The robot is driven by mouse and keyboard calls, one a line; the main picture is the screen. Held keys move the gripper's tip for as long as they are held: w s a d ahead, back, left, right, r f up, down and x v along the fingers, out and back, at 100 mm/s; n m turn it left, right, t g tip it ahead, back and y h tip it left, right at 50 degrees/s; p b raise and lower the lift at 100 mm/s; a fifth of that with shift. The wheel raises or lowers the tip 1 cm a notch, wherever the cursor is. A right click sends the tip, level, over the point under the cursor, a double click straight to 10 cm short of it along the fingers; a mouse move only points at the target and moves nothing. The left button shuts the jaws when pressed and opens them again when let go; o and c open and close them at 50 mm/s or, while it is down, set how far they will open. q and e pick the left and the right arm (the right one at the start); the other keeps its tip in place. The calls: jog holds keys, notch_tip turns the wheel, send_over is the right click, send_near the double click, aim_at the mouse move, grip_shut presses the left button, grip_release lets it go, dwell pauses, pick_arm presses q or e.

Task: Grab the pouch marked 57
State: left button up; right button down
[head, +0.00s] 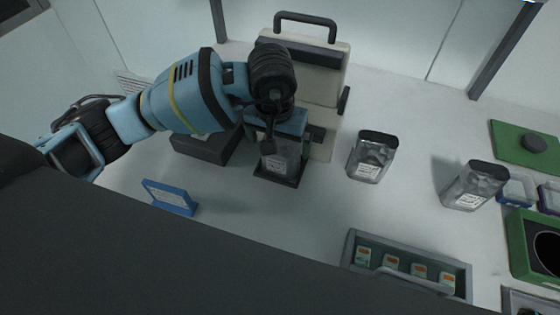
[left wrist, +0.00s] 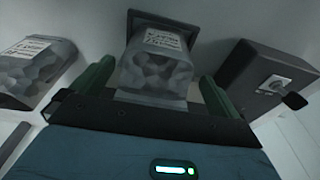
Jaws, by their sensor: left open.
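Three silvery pouches with white labels stand on the table; I cannot read the numbers, so I cannot tell which is 57. One pouch (head: 278,164) stands on a small black platform (head: 265,174) in front of a cream machine. My left gripper (head: 279,148) is over this pouch from above and behind. In the left wrist view the pouch (left wrist: 157,62) sits between the two open green fingers; contact cannot be made out. A second pouch (head: 372,157) stands to the right and shows at left in the wrist view (left wrist: 35,70). A third pouch (head: 473,186) is further right.
The cream machine (head: 318,70) with a dark handle rises close behind the gripper. A dark box (head: 207,146) is left of the platform, with a blue sign (head: 171,197) in front. A grey tray (head: 350,247) of small labelled items is at front right. Table between is clear.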

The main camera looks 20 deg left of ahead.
pick_arm(q)
jog(key=f, duration=0.4)
jog(key=shift+w+d, duration=0.2)
jog(key=shift+w, duration=0.05)
jog(key=c, duration=1.2)
